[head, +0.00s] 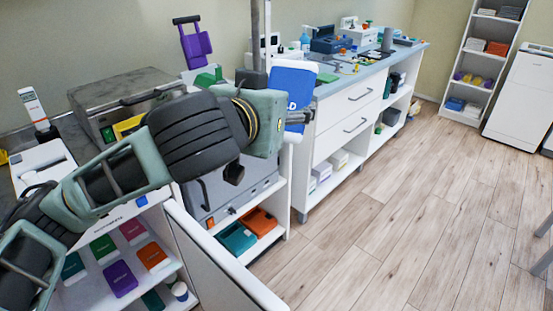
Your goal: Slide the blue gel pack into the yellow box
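The blue gel pack (292,84) stands upright in the air in front of the near end of the long counter, with white lettering partly visible. My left arm reaches in from the left, and its gripper (299,117) is shut on the pack's lower part. A dark finger crosses the pack's face; the other finger is hidden. A yellow thing (127,127), perhaps the yellow box, shows only in part behind my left arm, beside a grey metal unit. The pack is to the right of it and apart from it. My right gripper is not in view.
The grey metal unit (122,88) stands on the left counter. A purple item (196,46) and a green item (209,77) are behind my arm. Shelves below hold coloured boxes (120,278). A white panel (215,262) stands close in front. The wooden floor (400,215) at right is clear.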

